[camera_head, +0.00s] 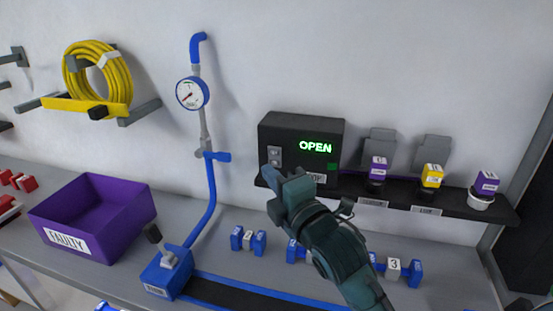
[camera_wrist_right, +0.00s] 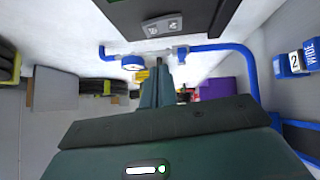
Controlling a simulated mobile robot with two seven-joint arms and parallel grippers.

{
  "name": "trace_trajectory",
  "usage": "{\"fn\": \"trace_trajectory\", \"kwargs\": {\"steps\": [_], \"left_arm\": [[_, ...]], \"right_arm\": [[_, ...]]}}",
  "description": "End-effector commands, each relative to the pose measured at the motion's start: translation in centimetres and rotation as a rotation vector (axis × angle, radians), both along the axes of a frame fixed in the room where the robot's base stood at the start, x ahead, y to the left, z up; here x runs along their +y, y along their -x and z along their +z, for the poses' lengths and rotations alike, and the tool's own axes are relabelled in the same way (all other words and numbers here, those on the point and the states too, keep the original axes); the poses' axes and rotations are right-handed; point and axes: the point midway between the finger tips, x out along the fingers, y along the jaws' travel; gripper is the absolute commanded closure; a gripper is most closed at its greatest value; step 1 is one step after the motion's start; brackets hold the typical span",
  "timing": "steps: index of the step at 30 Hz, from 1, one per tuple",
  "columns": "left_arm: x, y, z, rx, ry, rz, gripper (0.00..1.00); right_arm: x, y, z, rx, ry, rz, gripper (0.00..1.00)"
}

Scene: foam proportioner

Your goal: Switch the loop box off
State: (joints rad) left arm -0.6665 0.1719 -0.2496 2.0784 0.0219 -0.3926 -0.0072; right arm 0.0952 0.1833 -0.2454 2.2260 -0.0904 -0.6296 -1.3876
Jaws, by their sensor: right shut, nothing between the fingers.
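The loop box (camera_head: 301,140) is a black box on the wall shelf, with a lit green "OPEN" display and a small grey rocker switch (camera_head: 274,156) at the left of its front. In the right wrist view the switch plate (camera_wrist_right: 162,26) shows on the dark box near the top. My right gripper (camera_head: 276,172) is shut and empty, just below the switch in the head view, in front of the box's lower left. I cannot tell whether it touches the box. In the wrist view its fingers (camera_wrist_right: 157,84) are together. My left gripper is not in view.
A blue pipe (camera_head: 212,190) with a gauge (camera_head: 192,93) stands left of the box. A purple "FAULTY" bin (camera_head: 95,213) sits on the bench at left. Purple and yellow labelled pieces (camera_head: 432,176) stand on the shelf at right. Blue numbered holders (camera_head: 248,240) are below on the bench.

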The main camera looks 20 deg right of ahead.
Motion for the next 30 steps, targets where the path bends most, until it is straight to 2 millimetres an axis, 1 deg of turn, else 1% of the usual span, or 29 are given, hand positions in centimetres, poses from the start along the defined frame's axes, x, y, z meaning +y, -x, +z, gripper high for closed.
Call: {"fn": "trace_trajectory", "kwargs": {"steps": [1,3,9,13,23,26,27,30], "left_arm": [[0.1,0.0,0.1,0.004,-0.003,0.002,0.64],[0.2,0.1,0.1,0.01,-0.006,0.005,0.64],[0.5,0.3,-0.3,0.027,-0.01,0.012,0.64],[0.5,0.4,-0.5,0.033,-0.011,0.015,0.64],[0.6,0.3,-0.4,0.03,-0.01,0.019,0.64],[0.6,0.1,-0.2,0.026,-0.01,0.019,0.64],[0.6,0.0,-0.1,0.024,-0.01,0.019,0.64],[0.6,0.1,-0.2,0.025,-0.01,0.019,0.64]], "right_arm": [[0.3,-1.1,0.3,0.0,-0.003,0.0,1.0],[-0.6,-2.0,0.5,-0.001,0.002,-0.002,1.0],[-1.8,-3.7,0.6,0.0,0.0,-0.001,1.0],[-2.1,-4.0,0.6,0.0,0.001,-0.001,1.0],[-2.1,-4.1,0.5,-0.001,0.0,0.0,1.0],[-2.1,-4.7,0.6,-0.002,0.001,0.001,1.0],[-2.1,-5.2,0.6,-0.001,0.001,0.001,1.0],[-2.1,-5.0,0.5,-0.001,-0.001,0.001,1.0]]}}
